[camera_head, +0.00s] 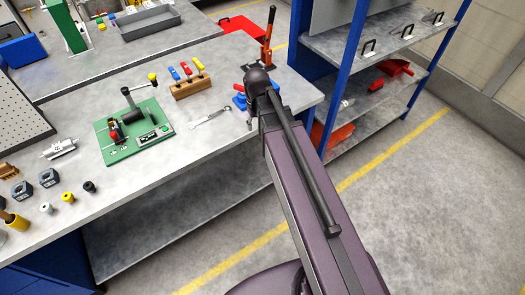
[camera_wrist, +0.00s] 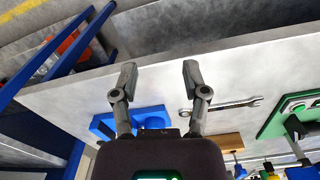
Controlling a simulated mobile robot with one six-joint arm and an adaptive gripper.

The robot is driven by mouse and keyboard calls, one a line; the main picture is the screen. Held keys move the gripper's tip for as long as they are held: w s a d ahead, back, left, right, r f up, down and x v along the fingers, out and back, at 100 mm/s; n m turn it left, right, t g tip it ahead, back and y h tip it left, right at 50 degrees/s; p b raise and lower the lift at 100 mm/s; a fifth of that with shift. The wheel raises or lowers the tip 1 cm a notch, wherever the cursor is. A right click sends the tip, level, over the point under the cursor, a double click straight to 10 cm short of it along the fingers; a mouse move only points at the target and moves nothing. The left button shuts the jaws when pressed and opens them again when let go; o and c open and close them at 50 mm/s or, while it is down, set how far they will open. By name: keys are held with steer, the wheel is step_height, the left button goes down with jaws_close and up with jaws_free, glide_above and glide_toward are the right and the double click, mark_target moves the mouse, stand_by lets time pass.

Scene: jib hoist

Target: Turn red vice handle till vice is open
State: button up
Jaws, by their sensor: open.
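A blue fixture, probably the vice (camera_head: 239,101), sits near the bench's right end in the head view, partly hidden behind my arm. Blue parts (camera_wrist: 103,124) also show beside and behind my gripper in the wrist view, cut by its fingers and body. In the head view my arm hides most of the gripper.
A wrench (camera_head: 210,117) lies left of the blue fixture. A wooden block (camera_head: 189,87) with coloured-handled tools and a green fixture (camera_head: 133,130) stand farther left. An orange-red lever tool (camera_head: 267,40) stands behind. A blue-posted shelf (camera_head: 380,90) rises at the right.

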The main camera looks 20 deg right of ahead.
steer(key=s+f+m+b, duration=0.1)
steer(key=s+f+b, duration=0.2)
steer(key=s, duration=0.4)
steer(key=shift+s+a+f+b, duration=0.15)
steer(key=shift+f+b, duration=0.2)
steer(key=shift+f, duration=0.3)
steer(key=shift+s, duration=0.1)
steer(key=shift+a, duration=0.1)
steer(key=shift+a, duration=0.45)
steer(key=shift+a, duration=0.2)
